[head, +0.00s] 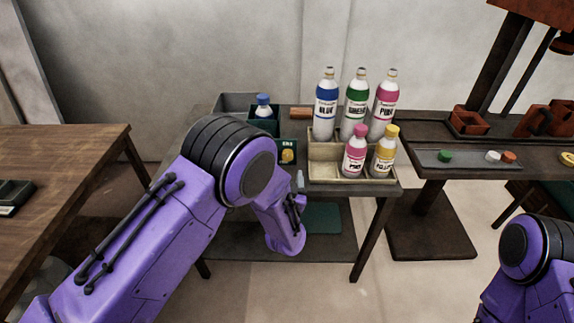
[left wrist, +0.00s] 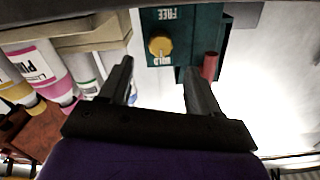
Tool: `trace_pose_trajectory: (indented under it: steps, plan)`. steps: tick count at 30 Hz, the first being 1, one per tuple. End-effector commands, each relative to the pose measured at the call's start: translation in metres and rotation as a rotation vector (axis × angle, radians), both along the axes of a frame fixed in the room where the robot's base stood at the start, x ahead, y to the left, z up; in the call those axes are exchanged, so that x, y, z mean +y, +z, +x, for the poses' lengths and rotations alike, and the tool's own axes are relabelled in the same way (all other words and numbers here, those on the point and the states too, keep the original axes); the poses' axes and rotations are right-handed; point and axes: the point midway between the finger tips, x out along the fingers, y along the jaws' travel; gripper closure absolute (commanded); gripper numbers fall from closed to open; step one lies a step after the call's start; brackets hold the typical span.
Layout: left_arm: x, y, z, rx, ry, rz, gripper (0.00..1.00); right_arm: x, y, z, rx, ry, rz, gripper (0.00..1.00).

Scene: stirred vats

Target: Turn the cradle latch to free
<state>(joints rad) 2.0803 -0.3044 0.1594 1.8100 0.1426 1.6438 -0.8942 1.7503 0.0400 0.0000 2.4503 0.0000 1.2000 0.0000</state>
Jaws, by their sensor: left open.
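In the left wrist view, upside down, the knob (left wrist: 160,44) sits on the green panel (left wrist: 190,25) close to the word HELD, with FREE at the panel's far end. Which way its pointer faces is hard to tell. My left gripper (left wrist: 158,78) is open and empty, its fingers spread to either side of the knob's line and apart from it. In the head view my arm mostly hides this gripper.
A beige crate (head: 350,178) with several bottles stands right of the cradle, close to the arm. A grey bin (head: 235,102) and a reddish-brown block (head: 301,112) are behind. A wooden table (head: 60,170) is left; a dark bench (head: 460,157) with caps is right.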

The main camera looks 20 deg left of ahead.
Motion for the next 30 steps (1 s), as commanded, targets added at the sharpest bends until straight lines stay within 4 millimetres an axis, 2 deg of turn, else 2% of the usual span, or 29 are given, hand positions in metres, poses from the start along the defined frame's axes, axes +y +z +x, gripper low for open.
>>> trace_pose_trajectory:
  steps: [3,9,19,20,24,25,30]
  plan:
    - [0.009,0.001,0.027,0.000,0.002,-0.003,0.37,0.000,0.003,0.000,0.000,0.000,0.000,0.57]
    - [0.019,0.000,0.058,0.003,0.002,-0.002,0.37,0.000,0.005,0.000,0.000,0.000,0.000,0.57]
    - [0.021,-0.001,0.065,0.005,0.000,0.000,0.37,0.000,0.005,0.000,0.000,0.000,0.000,0.57]
    - [0.021,-0.001,0.065,0.005,0.000,0.000,0.41,0.000,0.005,0.000,0.000,0.000,0.000,0.57]
    - [0.021,-0.001,0.065,0.005,0.000,0.000,0.86,0.000,0.005,0.000,0.000,0.000,0.000,0.57]
    - [0.021,-0.001,0.065,0.005,0.000,0.000,0.94,0.000,0.005,0.000,0.000,0.000,0.000,0.57]
    - [0.021,-0.001,0.065,0.004,0.000,-0.003,0.94,0.000,0.004,0.000,0.000,0.000,0.000,0.57]
